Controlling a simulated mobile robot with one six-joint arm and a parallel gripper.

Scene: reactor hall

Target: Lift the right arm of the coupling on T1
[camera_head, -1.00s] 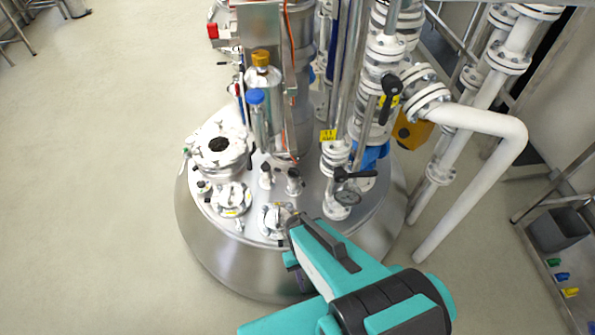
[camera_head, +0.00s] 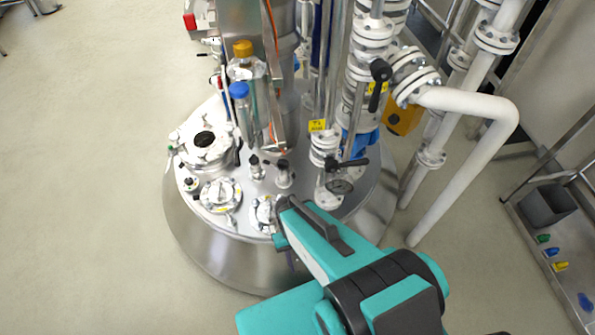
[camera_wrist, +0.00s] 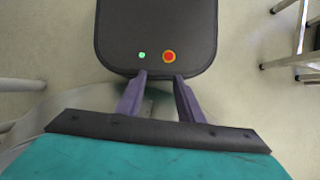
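A round steel vessel (camera_head: 200,240) with a lid full of fittings stands in the middle of the head view. A yellow tag (camera_head: 317,125) hangs above a small valve on the lid; its text is too small to read surely. A small clamped fitting (camera_head: 263,212) sits at the lid's near edge, partly hidden by my arm. I cannot tell which fitting is the coupling on T1, and its right arm is not clear. My gripper (camera_wrist: 160,76) is open and empty in the wrist view, its purple fingers apart. In the head view my teal arm mostly hides it.
A white pipe (camera_head: 470,101) bends down at right. The floor at left is clear.

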